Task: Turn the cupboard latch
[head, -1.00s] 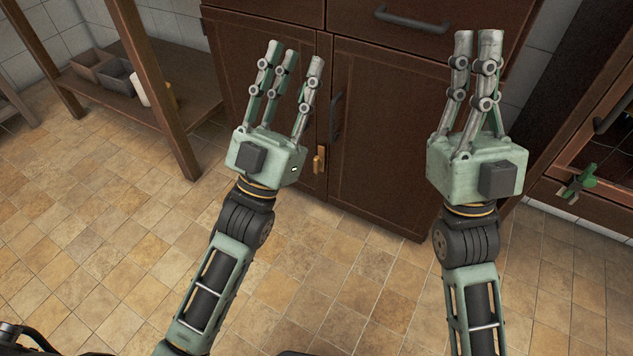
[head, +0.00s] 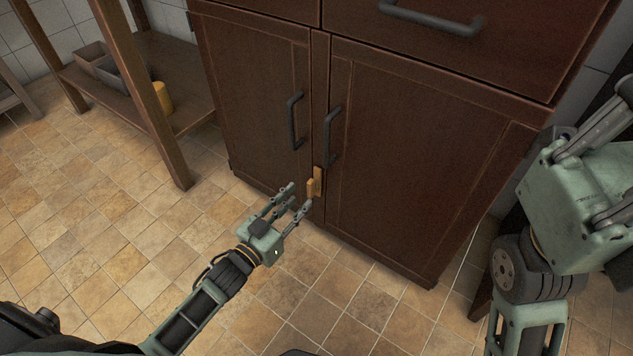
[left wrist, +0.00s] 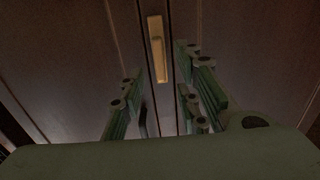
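The cupboard latch (head: 315,184) is a small yellow-brown wooden piece on the strip between the two lower doors of the dark brown cupboard (head: 420,170), below the door handles. It stands about upright. In the left wrist view the latch (left wrist: 158,48) lies ahead, between the spread fingers. My left gripper (head: 290,200) is open and empty, just left of and slightly below the latch, seemingly apart from it. My right gripper (head: 625,150) is at the right edge, cut off by the frame; its fingertips are hidden.
Two dark door handles (head: 295,121) (head: 332,136) stand out above the latch. A drawer handle (head: 430,18) is higher up. A wooden shelf unit (head: 190,105) with grey bins (head: 110,66) and a yellow container (head: 163,97) stands left. The tiled floor in front is clear.

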